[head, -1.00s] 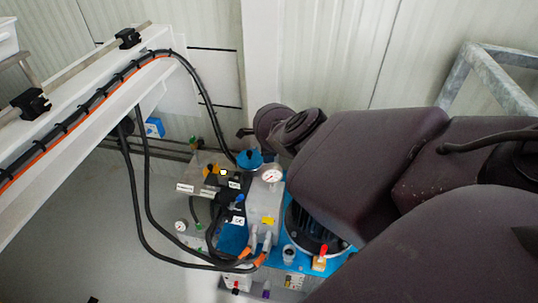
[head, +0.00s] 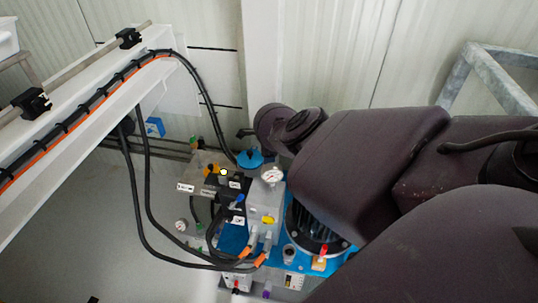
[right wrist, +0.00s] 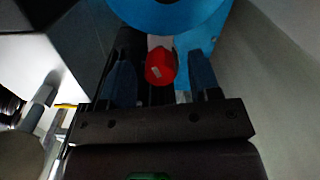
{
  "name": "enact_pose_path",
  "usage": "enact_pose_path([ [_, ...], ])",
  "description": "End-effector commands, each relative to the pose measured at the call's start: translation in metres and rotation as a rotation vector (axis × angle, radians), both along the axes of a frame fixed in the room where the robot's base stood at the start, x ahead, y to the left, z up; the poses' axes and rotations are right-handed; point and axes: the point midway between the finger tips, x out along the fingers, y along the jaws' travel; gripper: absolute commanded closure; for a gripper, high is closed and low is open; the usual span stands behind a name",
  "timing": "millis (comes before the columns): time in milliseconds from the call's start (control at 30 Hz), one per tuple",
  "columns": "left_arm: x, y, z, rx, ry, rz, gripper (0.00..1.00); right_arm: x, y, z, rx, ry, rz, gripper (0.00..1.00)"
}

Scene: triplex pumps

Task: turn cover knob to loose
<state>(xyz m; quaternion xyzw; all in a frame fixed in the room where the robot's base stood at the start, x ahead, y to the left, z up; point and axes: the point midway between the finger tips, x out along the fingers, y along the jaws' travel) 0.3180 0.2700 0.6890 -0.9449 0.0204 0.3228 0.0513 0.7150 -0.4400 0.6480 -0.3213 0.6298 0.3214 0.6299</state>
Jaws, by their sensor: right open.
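My right arm comes in from the right in the head view. Its gripper (head: 245,132) shows only as a small dark tip above the blue round cap (head: 250,158) on the pump unit. In the right wrist view the gripper (right wrist: 161,62) is open, with one finger on each side of a red knob (right wrist: 160,67) that has a small pale mark. I cannot tell whether either finger touches it. A large blue round part (right wrist: 175,10) is just beyond the knob. The red knob is not clearly seen by the gripper in the head view. My left gripper is not in view.
A pressure gauge (head: 271,175), black hoses (head: 137,200) and a dark motor (head: 312,225) crowd the unit below my arm. A white beam with cables (head: 100,105) crosses the left. A pale wall (head: 330,50) stands behind.

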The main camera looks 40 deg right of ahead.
Motion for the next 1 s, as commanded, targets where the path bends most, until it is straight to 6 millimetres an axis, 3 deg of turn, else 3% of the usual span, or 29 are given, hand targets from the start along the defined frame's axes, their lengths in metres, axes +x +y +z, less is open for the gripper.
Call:
enact_pose_path([
  [267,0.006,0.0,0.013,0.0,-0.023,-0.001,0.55,0.002,0.0,0.023,-0.001,-0.006,0.0,0.43],
  [500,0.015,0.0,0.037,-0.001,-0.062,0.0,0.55,0.003,0.0,0.066,0.001,-0.011,0.0,0.43],
  [700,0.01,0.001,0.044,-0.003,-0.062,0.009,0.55,0.002,0.0,0.1,0.001,-0.009,0.0,0.43],
  [1000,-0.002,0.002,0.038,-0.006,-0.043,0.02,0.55,0.0,0.0,0.108,0.0,0.001,0.0,0.43],
])
